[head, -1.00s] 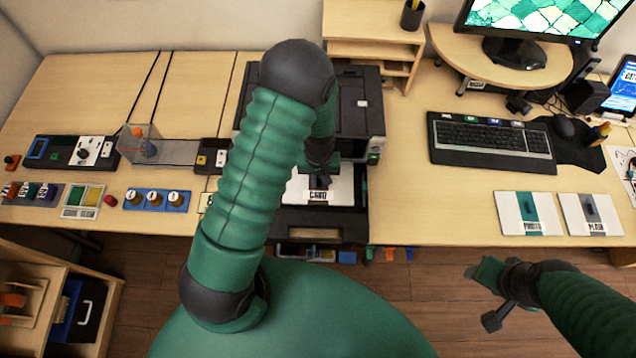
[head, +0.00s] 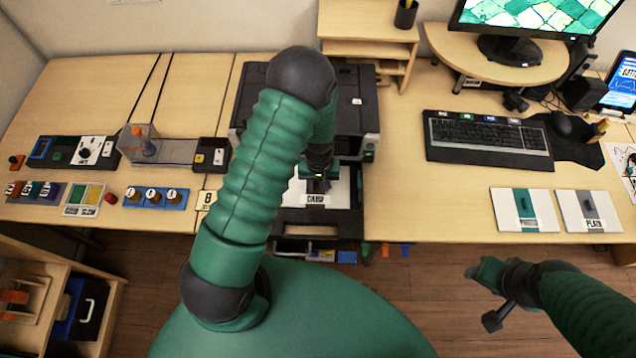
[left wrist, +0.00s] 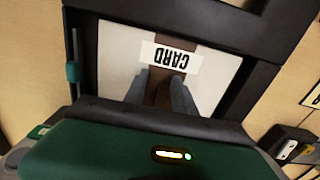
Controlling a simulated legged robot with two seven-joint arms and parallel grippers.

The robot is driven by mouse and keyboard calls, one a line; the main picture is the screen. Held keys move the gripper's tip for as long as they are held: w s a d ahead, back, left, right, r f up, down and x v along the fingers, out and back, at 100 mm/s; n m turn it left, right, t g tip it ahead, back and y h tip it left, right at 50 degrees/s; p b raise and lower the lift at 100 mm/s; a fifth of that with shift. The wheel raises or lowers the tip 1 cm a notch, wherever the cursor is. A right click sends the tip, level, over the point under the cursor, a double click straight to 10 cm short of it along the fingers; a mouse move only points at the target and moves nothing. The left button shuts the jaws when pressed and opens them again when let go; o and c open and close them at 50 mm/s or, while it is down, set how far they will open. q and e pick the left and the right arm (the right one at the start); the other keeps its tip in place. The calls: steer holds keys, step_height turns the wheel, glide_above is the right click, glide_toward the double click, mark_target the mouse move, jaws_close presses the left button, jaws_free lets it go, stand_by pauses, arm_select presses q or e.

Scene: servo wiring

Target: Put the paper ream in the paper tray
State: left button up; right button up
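The paper ream (head: 341,194), white with a brown band and a "CARD" label, lies in the dark paper tray (head: 325,222) at the printer's front. In the left wrist view the ream (left wrist: 118,58) lies flat within the tray's dark frame (left wrist: 284,25). My left gripper (head: 318,184) is over the ream's middle. Its two grey fingers (left wrist: 163,88) are on either side of the brown centre; whether they press on a grip there is hidden. My right gripper (head: 484,296) is open and empty, in front of the table edge at right.
The printer (head: 350,108) stands behind the tray. Two other reams, one with a teal band (head: 508,211) and one with a grey band (head: 572,213), lie at right. A keyboard (head: 486,141) is behind them. Table between tray and reams is clear.

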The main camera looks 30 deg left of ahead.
arm_select(q)
steer(key=shift+d, duration=0.1)
steer(key=shift+a, duration=0.35)
